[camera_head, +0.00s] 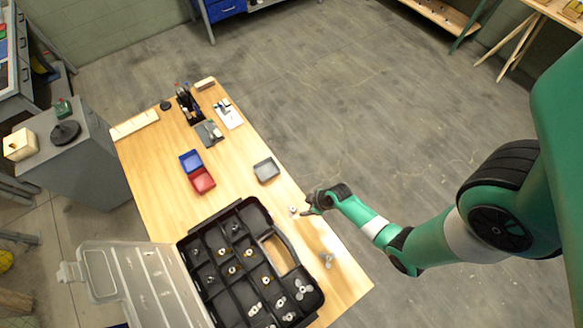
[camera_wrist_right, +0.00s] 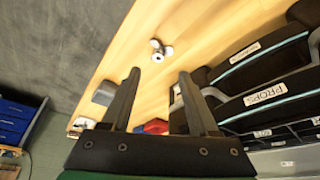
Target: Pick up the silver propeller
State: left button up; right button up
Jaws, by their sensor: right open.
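A silver propeller (camera_head: 327,258) lies on the wooden table, between the black case and the table's right edge. It also shows in the right wrist view (camera_wrist_right: 161,48), just beyond the fingertips and apart from them. My right gripper (camera_head: 309,208) is over the table's right edge, farther back than the propeller. In the right wrist view its two fingers (camera_wrist_right: 158,75) are spread with nothing between them. My left gripper is not in view.
An open black case (camera_head: 263,234) with several small parts in compartments takes up the near table; its clear lid (camera_head: 140,290) hangs left. A grey tray (camera_head: 266,170), a blue bin (camera_head: 190,160) and a red bin (camera_head: 203,181) stand behind. A small pale item (camera_head: 293,210) lies near the gripper.

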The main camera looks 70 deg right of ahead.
jog(key=b, duration=0.2)
send_over(294, 209)
jog(key=s, duration=0.3)
jog(key=f, duration=0.5)
jog(key=shift+w+a, duration=0.15)
jog(key=shift+a, duration=0.1)
jog(key=b+x, duration=0.1)
jog(key=x, duration=0.1)
jog(key=b+x, duration=0.1)
jog(key=x, duration=0.2)
jog(key=shift+w+d+b, duration=0.1)
jog(key=shift+w+b, duration=0.2)
jog(key=shift+b, duration=0.05)
jog(key=shift+r, duration=0.1)
grip_shut()
